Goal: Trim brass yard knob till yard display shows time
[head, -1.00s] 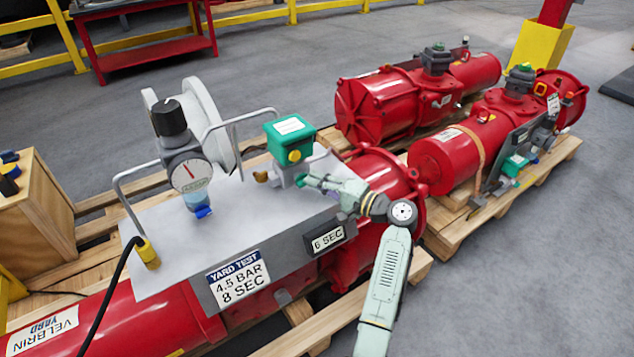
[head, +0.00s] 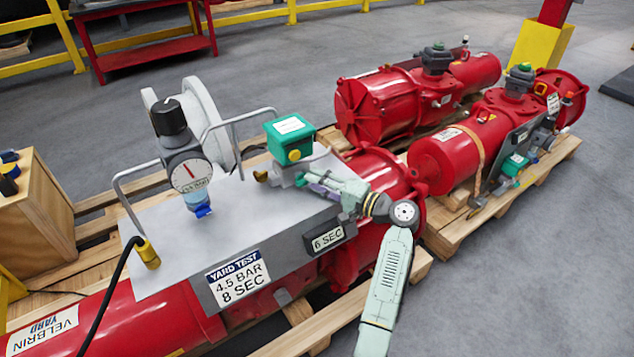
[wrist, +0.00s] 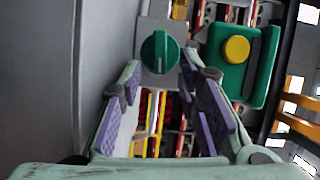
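A small brass-coloured knob (head: 261,176) sits on the left side of the grey block under a green box (head: 291,138), in the head view. The display (head: 328,239) on the panel's front reads 6 SEC. The placard (head: 238,280) reads YARD TEST, 4.5 BAR, 8 SEC. My gripper (head: 306,181) is at the block's right side, across from the brass knob. In the wrist view my gripper (wrist: 158,90) is open, with purple pads apart and nothing between them. A green knob (wrist: 160,52) on a grey face lies just beyond the fingertips. The brass knob does not show there.
A pressure gauge (head: 189,175) with a black cap and wire handles (head: 230,125) stand left of the block. The green box has a yellow button, seen beside the fingers in the wrist view (wrist: 236,49). More red actuators (head: 400,105) lie behind.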

